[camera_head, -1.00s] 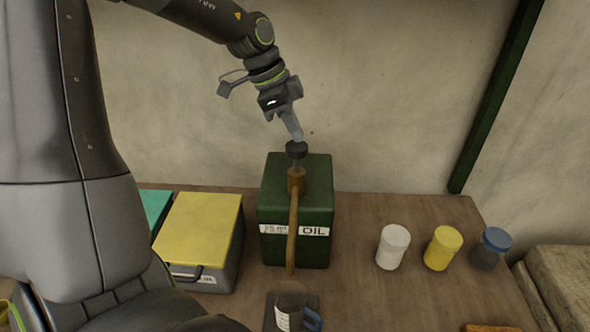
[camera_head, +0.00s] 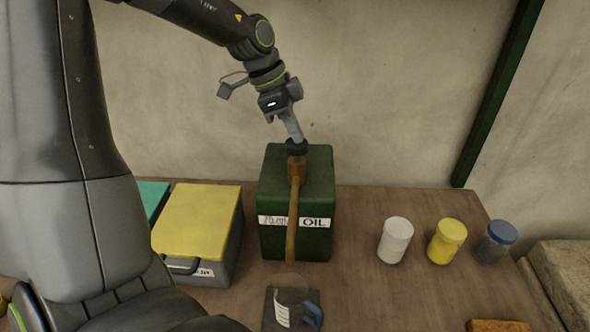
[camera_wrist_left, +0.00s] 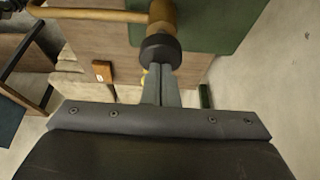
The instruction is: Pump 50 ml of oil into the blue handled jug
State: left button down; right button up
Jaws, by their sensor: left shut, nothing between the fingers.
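A dark green box labelled OIL (camera_head: 318,185) stands on the bench. On its top is a brass pump (camera_head: 296,172) with a black knob (camera_head: 297,147) and a long brass spout that slopes forward. The jug (camera_head: 292,309), clear with a blue handle and a white scale strip, stands under the spout's end. Its oil level cannot be made out. My left gripper (camera_head: 297,136) is shut, with its fingertips at the top of the knob. In the left wrist view the fingertips also meet the knob (camera_wrist_left: 160,52). My right gripper is not in view.
A grey box with a yellow lid (camera_head: 200,220) stands left of the oil box, with a teal-lidded one (camera_head: 153,200) beyond it. White (camera_head: 396,240), yellow (camera_head: 446,241) and blue-lidded (camera_head: 495,242) jars stand to the right. The bench between the oil box and the jars is clear.

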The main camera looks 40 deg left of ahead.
pick_arm(q)
jog(key=shift+f+b, duration=0.4)
jog(key=shift+f, duration=0.25)
jog(key=shift+r, duration=0.1)
jog(key=shift+r+p, duration=2.05)
jog(key=shift+r, duration=0.35)
jog(key=shift+f, duration=0.15)
